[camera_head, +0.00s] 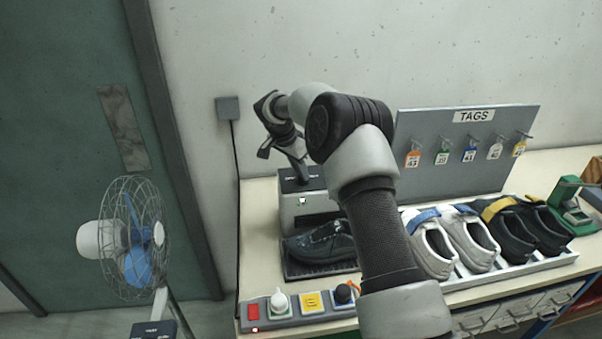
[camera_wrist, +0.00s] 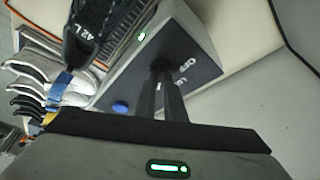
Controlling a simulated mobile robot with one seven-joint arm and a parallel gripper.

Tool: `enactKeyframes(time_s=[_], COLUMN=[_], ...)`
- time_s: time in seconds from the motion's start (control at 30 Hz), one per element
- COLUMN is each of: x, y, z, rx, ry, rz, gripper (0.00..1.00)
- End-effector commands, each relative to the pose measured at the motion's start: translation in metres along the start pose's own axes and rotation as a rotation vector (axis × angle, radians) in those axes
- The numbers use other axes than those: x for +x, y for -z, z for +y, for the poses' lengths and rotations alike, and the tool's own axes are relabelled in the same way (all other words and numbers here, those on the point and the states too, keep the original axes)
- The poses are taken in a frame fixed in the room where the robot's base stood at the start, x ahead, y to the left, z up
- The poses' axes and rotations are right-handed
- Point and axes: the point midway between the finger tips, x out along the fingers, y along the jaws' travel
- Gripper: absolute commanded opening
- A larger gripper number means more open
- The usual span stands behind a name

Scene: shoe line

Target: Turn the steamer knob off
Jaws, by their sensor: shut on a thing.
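The steamer (camera_head: 303,213) is a grey box with a dark top panel, standing on the bench behind a black shoe. It also shows in the wrist view (camera_wrist: 205,60), with a green light on its front, a blue button (camera_wrist: 120,107) and small white markings on the dark panel. My gripper (camera_head: 301,176) reaches down onto that panel from above. In the wrist view its two fingers (camera_wrist: 162,72) are close together, shut at the panel on the steamer knob. The fingertips hide most of the knob, and its setting cannot be read.
The black shoe (camera_head: 322,240) lies on a dark tray before the steamer. A control strip (camera_head: 266,323) runs along the bench front. Several shoes (camera_head: 470,240) stand in a rack to the right, below a TAGS board (camera_head: 450,150). A caged fan (camera_head: 135,240) stands left of the bench.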

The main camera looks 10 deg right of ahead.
Motion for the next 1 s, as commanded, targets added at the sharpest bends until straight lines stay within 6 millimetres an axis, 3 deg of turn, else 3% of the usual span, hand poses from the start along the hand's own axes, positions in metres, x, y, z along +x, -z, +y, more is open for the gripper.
enactKeyframes(time_s=[1.0], x=[-0.0004], y=[0.0053], z=[0.0068], rx=[-0.824], ry=[0.345], rz=[0.001], gripper=[0.00])
